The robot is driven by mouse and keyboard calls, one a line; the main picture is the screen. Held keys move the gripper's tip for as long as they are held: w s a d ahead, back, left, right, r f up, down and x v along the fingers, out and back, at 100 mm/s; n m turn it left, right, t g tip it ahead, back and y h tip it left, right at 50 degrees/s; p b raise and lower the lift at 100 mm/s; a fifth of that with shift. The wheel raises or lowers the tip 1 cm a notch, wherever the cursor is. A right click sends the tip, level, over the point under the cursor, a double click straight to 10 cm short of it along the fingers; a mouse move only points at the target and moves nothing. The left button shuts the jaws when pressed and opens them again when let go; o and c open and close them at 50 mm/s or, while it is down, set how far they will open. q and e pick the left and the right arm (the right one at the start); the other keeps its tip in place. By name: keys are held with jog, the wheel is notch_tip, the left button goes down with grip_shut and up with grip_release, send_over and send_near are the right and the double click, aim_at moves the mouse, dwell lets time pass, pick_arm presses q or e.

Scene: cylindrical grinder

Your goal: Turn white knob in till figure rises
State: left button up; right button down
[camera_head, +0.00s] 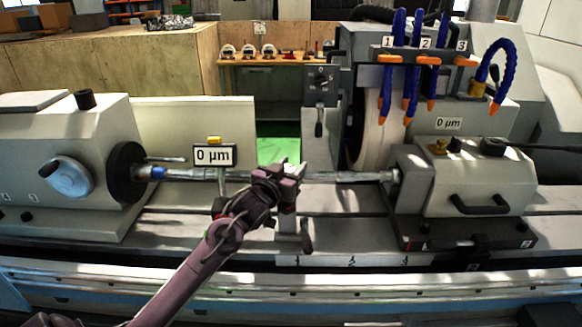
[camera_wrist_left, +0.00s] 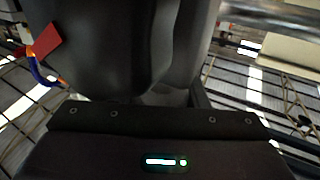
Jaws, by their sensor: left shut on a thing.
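My left gripper (camera_head: 288,172) reaches in from the lower left to the grey steady rest (camera_head: 288,210) at the middle of the machine bed. It is shut on a small part there, which fits the white knob. The fingers and wrist hide the knob itself, so its turn cannot be seen. In the left wrist view the dark gripper fingers (camera_wrist_left: 150,50) fill the middle and hide what they hold. A display (camera_head: 214,155) left of the gripper reads "0 µm". A second display (camera_head: 448,123) on the right also reads "0 µm". My right gripper is not in view.
A long shiny shaft (camera_head: 345,177) runs behind the gripper between the left headstock (camera_head: 65,150) and the right tailstock (camera_head: 470,185). The grinding wheel (camera_head: 375,140) stands behind it, with blue hoses (camera_head: 398,65) above. The front rail (camera_head: 400,282) is clear to the right.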

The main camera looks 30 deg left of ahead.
pick_arm(q)
jog(key=shift+m+h, duration=0.3)
jog(key=shift+h, duration=0.2)
jog(key=shift+r+m+h+p, duration=0.1)
jog(key=shift+m+h+p, duration=0.5)
jog(key=shift+h, duration=0.3)
jog(key=shift+d+m+h, duration=0.2)
jog(key=shift+m+h, duration=0.5)
jog(key=shift+h, duration=0.4)
jog(key=shift+d+m+g+h, duration=0.1)
jog(key=shift+m+g+h, duration=0.3)
jog(key=shift+m+h, duration=0.5)
jog(key=shift+s+d+m+g+h+b, duration=0.15)
jog(key=shift+m+g+h+b, duration=0.25)
jog(key=shift+h, duration=0.4)
jog(key=shift+w+d+m+g+h+b, duration=0.1)
jog(key=shift+m+g+h+b, duration=0.2)
jog(key=shift+m+h, duration=0.35)
jog(key=shift+s+h, duration=0.1)
jog(key=shift+h, duration=0.35)
jog(key=o, duration=1)
